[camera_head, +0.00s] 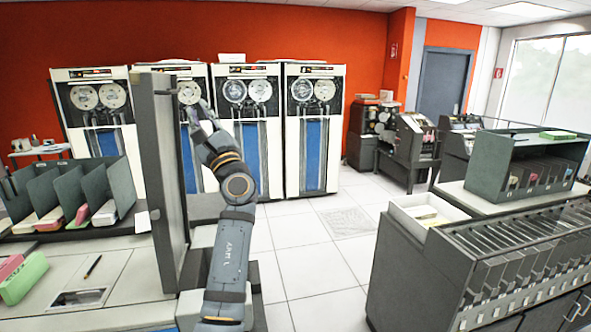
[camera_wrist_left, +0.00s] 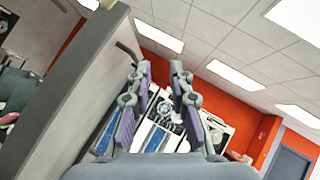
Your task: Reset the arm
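My left arm (camera_head: 230,250) rises from the bottom centre of the head view, bent upward. My left gripper (camera_head: 197,112) is at its top, small and partly hidden against the tape cabinets behind. In the left wrist view my left gripper (camera_wrist_left: 160,78) points up and away, its two fingers apart with nothing between them. It is open and empty, close to the right side of a grey upright panel (camera_head: 160,170). The panel also fills the left of the wrist view (camera_wrist_left: 75,85). My right gripper does not show.
A desk (camera_head: 125,290) at left holds a divider rack (camera_head: 85,190), a green block (camera_head: 24,278) and a pencil (camera_head: 92,266). Tape cabinets (camera_head: 313,130) line the red wall. A card cabinet (camera_head: 410,270) stands at right. Open tiled floor (camera_head: 310,250) lies between.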

